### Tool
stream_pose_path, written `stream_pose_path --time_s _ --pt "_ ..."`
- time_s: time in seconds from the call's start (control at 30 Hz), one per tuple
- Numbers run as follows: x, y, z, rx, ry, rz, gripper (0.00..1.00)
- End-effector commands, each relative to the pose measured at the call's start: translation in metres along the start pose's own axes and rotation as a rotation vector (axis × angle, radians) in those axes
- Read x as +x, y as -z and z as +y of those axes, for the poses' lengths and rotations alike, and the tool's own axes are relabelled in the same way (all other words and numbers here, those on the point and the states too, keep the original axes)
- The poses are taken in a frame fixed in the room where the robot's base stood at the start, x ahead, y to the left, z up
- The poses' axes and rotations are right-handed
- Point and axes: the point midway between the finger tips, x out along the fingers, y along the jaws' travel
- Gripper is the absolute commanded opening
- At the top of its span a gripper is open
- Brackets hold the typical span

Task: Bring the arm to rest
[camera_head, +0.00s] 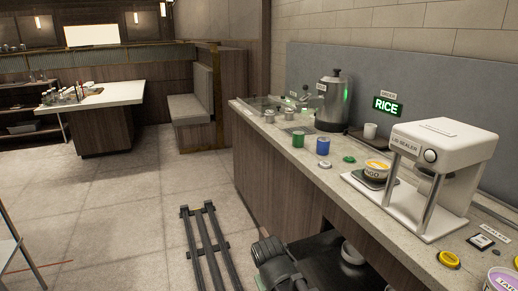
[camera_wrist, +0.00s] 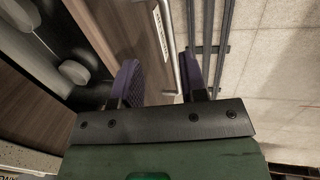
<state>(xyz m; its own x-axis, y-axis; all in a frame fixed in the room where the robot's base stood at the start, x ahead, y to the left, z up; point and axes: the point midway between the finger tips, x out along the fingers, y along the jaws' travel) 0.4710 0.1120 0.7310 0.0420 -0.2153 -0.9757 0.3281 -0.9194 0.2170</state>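My gripper (camera_wrist: 160,80) shows in the wrist view with its two purple-padded fingers well apart and nothing between them. Past the fingers lie the wooden counter front and the dark floor rails. In the head view part of my arm (camera_head: 278,265) is low at the bottom centre, beside the counter front. The gripper itself cannot be made out in the head view.
Floor rails (camera_head: 208,245) run alongside.

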Motion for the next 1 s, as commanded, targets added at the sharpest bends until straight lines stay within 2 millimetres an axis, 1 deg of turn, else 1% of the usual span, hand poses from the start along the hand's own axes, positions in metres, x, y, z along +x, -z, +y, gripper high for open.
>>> stream_pose_path --time_s 0.03,0.07,0.1,0.17,0.2,0.3,0.4,0.47,0.6,1.0 --pt "-0.057 -0.012 0.025 0.048 0.061 0.003 0.39" --pt "-0.072 -0.016 0.035 0.076 0.099 0.006 0.39" --pt "-0.093 -0.023 0.05 0.116 0.143 0.009 0.39" --pt "-0.122 -0.032 0.071 0.176 0.195 0.011 0.39" --pt "-0.138 -0.038 0.086 0.212 0.217 0.01 0.39" --pt "-0.166 -0.05 0.12 0.286 0.225 0.002 0.39" --pt "-0.175 -0.055 0.139 0.327 0.224 -0.003 0.39" --pt "-0.174 -0.056 0.143 0.337 0.223 -0.005 0.39" --pt "-0.169 -0.056 0.143 0.34 0.222 -0.006 0.39" --pt "-0.169 -0.056 0.142 0.338 0.221 -0.006 0.39"
